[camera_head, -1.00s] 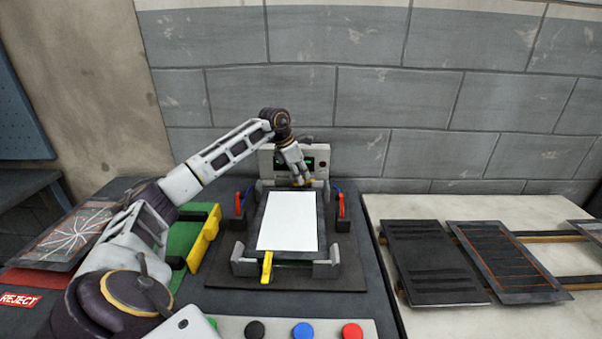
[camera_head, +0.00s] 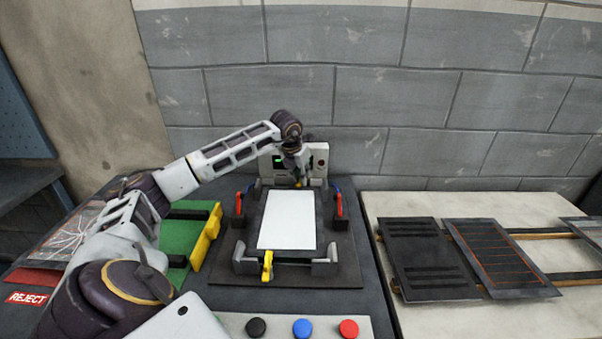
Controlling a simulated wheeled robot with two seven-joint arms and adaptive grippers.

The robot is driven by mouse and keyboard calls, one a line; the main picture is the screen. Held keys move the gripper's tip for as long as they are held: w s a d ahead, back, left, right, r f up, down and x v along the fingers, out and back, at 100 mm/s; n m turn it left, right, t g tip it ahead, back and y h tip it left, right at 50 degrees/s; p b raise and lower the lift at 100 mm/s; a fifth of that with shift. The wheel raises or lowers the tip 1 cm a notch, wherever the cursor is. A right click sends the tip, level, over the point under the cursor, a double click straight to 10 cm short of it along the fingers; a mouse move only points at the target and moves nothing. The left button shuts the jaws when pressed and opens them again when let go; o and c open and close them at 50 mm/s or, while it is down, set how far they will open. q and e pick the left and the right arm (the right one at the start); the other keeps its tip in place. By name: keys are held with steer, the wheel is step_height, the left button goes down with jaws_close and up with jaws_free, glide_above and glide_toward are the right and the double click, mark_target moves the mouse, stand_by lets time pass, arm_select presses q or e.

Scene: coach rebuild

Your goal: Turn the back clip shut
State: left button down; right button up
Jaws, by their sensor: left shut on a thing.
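A white panel (camera_head: 287,220) lies in a dark fixture (camera_head: 330,274) on the bench. A yellow front clip (camera_head: 267,266) sits at the fixture's near edge. My left gripper (camera_head: 299,181) reaches over the panel's far edge from the left. It is shut on the back clip (camera_head: 297,184), of which only a little yellow shows between and beside the fingers. How far the back clip is turned cannot be told. My right gripper is not in view.
A grey box with a green display (camera_head: 321,160) stands behind the fixture. Red levers flank the panel. Black, blue and red buttons (camera_head: 302,328) are in front. Dark panels (camera_head: 428,259) lie on rails at right. A green plate with a yellow bar (camera_head: 206,237) is at left.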

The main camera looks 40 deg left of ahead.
arm_select(q)
steer(key=n, duration=0.1)
steer(key=n+y, duration=0.1)
steer(key=n, duration=0.1)
steer(key=shift+w+d+r+p, duration=0.1)
steer(key=shift+d+p, duration=0.1)
steer(key=shift+p, duration=0.2)
steer(key=shift+w+d+n+g+y, duration=0.1)
steer(key=shift+n+g+y, duration=0.4)
steer(key=shift+n, duration=1)
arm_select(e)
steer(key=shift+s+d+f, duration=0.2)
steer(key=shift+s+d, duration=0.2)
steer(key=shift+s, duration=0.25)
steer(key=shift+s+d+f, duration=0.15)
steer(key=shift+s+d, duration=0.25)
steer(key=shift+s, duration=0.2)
arm_select(q)
steer(key=c, duration=1.6)
jaws_free()
steer(key=shift+o, duration=0.2)
steer(key=v, duration=0.7)
steer(key=shift+d+r, duration=0.15)
steer(key=shift+r, duration=0.2)
